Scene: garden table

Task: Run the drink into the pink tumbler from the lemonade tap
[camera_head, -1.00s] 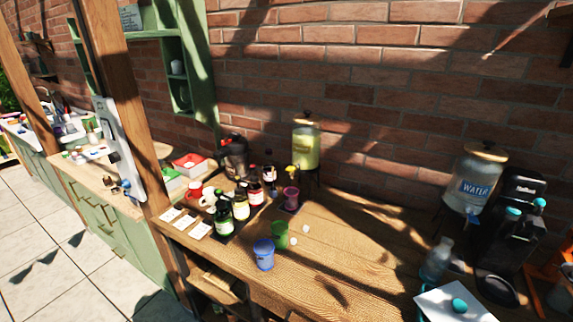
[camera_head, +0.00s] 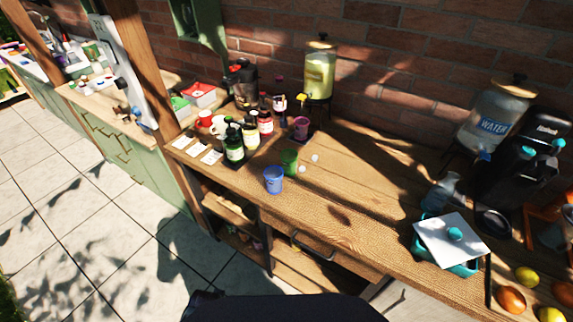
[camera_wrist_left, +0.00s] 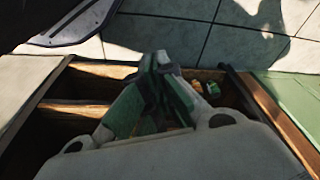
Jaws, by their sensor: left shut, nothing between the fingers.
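The pink tumbler (camera_head: 301,128) stands upright on the table, on a dark mat, in the head view. The lemonade dispenser (camera_head: 319,75), a jar of pale yellow drink, stands behind it near the brick wall. Its yellow tap (camera_head: 302,99) sticks out to the front left, above and behind the tumbler in the picture. I cannot tell whether the tumbler is directly under it. My left gripper (camera_wrist_left: 162,60) is shut and empty in the left wrist view, over the shelves and paving, away from the tumbler. My right gripper is not in view.
A green cup (camera_head: 289,161) and a blue cup (camera_head: 273,180) stand in front of the tumbler. Several bottles (camera_head: 234,146) stand to its left. A water dispenser (camera_head: 492,117) and a teal box (camera_head: 460,267) are at the right. The table's middle right is clear.

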